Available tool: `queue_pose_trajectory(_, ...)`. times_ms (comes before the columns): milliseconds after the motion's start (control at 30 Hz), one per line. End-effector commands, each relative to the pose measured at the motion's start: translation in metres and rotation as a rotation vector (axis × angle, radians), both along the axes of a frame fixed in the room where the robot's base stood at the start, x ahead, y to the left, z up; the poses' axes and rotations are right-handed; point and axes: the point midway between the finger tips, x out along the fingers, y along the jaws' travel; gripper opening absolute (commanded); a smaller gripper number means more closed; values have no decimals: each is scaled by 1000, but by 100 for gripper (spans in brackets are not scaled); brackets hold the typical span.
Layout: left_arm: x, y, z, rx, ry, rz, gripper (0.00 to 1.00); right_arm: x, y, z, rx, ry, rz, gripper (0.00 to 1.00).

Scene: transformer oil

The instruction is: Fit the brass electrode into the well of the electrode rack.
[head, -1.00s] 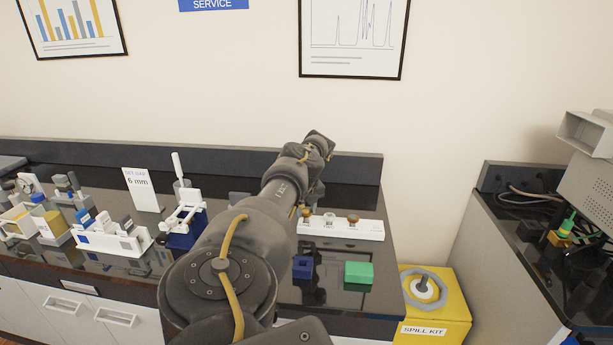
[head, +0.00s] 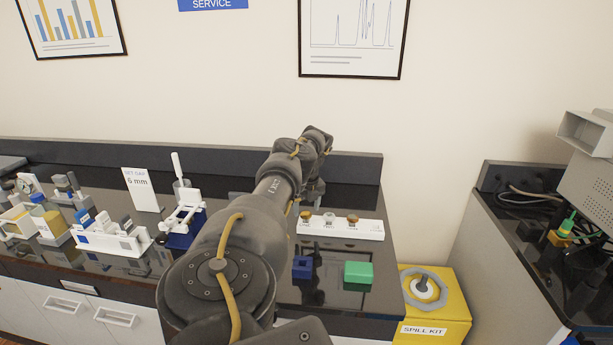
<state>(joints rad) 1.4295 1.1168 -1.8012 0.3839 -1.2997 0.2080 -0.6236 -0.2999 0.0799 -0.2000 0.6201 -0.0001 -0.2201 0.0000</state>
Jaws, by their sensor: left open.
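The white electrode rack (head: 368,231) lies on the dark bench right of my arm. Several small electrodes stand along it. A brass-coloured one (head: 306,216) is at its left end, a grey one (head: 329,218) is beside it, and a copper-brown one (head: 352,219) is farther right. My left gripper (head: 311,191) is open, just behind and above the rack's left end. My own forearm and wrist hide most of it, and its fingertips are hard to make out. I see nothing held in it. My right gripper is out of view.
A blue block with a hole (head: 302,267) and a green block (head: 358,272) sit in front of the rack. A blue-and-white stand (head: 184,222), a gap card (head: 141,189) and a white holder (head: 118,241) stand left. A yellow spill kit (head: 435,305) is beyond the bench's right edge.

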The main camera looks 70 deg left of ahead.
Motion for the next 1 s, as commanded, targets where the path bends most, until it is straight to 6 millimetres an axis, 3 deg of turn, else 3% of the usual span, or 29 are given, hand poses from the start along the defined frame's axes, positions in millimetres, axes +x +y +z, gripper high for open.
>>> queue_pose_trajectory(33,0,-1,15,-1,-7,-2,64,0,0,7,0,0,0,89)
queue_pose_trajectory(300,1,-7,65,1,-8,-3,64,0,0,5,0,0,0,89)
queue_pose_trajectory(400,1,-8,83,3,-2,-4,64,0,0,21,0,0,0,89)
queue_pose_trajectory(1000,0,-10,88,1,-1,-1,64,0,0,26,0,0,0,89)
